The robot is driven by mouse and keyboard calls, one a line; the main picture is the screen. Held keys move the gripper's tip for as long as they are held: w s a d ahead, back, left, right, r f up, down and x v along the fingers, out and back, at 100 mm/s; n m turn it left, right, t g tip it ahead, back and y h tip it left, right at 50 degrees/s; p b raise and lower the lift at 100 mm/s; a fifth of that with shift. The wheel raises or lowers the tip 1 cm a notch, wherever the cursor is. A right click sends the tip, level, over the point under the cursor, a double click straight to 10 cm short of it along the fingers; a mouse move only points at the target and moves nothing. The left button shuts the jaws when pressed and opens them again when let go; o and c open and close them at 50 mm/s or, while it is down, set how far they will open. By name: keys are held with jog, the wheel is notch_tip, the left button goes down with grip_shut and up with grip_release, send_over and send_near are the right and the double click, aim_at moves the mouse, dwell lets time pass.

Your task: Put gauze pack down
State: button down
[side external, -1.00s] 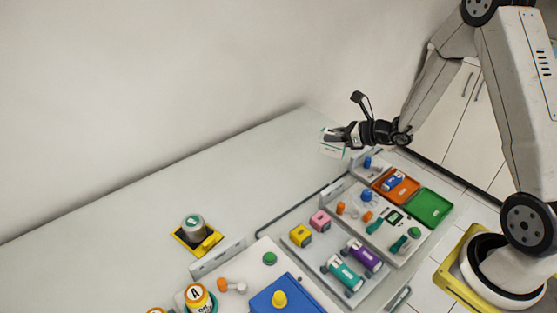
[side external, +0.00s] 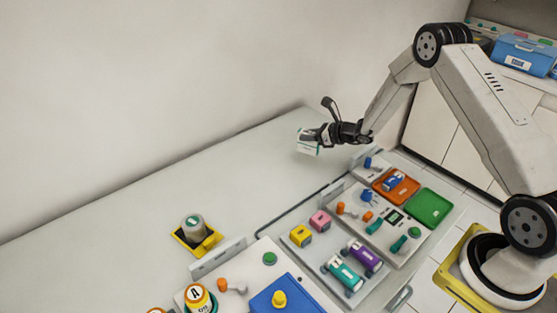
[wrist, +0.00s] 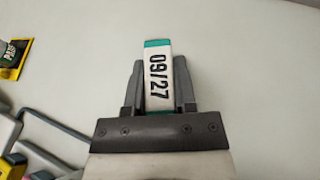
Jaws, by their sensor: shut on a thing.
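The gauze pack (side external: 307,142) is a small white box with teal edges. In the side view the pack is held above the bare far part of the grey table (side external: 200,180), beyond the trays. The pack's underside and its exact height over the table cannot be told.
A yellow holder (side external: 208,243) with a grey-green canister (side external: 193,228) stands left on the table. Trays with purple and teal items (side external: 345,273), an orange tray (side external: 398,187) and a green tray (side external: 430,207) lie at right. The table's far left stretch is clear.

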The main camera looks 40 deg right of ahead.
jog(key=shift+w+d+f, duration=0.15)
jog(key=shift+w+f, duration=0.7)
jog(key=shift+f, duration=0.2)
jog(key=shift+w+f, duration=0.2)
jog(key=shift+f, duration=1.6)
jog(key=shift+f, duration=0.2)
jog(key=shift+c, duration=2)
grip_release()
jog(key=shift+r, duration=0.2)
